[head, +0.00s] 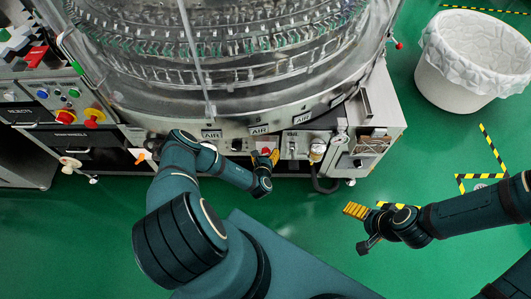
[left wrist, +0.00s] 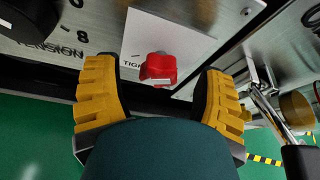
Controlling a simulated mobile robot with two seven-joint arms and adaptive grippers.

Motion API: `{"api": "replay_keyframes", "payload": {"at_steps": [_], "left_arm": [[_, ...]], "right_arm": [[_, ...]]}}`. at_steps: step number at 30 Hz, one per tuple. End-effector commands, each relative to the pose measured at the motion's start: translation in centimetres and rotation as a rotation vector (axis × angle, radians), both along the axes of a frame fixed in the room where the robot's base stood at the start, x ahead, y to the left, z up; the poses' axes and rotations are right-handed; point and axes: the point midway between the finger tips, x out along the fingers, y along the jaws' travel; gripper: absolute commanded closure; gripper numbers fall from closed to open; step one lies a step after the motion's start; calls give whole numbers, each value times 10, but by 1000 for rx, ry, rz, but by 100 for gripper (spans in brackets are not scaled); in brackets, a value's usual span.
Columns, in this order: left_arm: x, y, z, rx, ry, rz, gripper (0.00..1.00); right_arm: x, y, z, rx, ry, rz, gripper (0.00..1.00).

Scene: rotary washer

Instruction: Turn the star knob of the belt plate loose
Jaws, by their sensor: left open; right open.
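The red star knob (left wrist: 158,69) sits on a white plate (left wrist: 170,38) on the machine's front, beside lettering that begins "TIG". In the left wrist view it lies between the two yellow fingers of my left gripper (left wrist: 158,88), with a gap on each side. My left gripper (head: 265,158) is open and close to the knob, which shows small and red in the head view (head: 266,151). My right gripper (head: 358,226) is open and empty, over the green floor, away from the machine.
A black knob (left wrist: 25,15) with "TENSION" lettering is left of the plate. A metal clamp-like part (left wrist: 262,90) and a brass-coloured cylinder (left wrist: 297,108) are close on the right. The round washer (head: 220,60) rises above the panel.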

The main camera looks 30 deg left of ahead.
Motion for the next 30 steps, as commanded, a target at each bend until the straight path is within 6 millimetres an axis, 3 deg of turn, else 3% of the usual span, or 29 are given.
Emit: {"api": "replay_keyframes", "payload": {"at_steps": [6, 16, 22, 30], "left_arm": [[15, 8, -7, 2, 0, 1, 30], [17, 9, -7, -1, 1, 0, 29], [17, 9, -7, 0, 0, 0, 98], [17, 9, -7, -2, -1, 0, 99]], "right_arm": [[1, 0, -7, -1, -4, 0, 15], [2, 0, -7, -1, -4, 0, 15], [2, 0, -7, -1, -4, 0, 15], [1, 0, -7, 0, -4, -1, 15]]}}
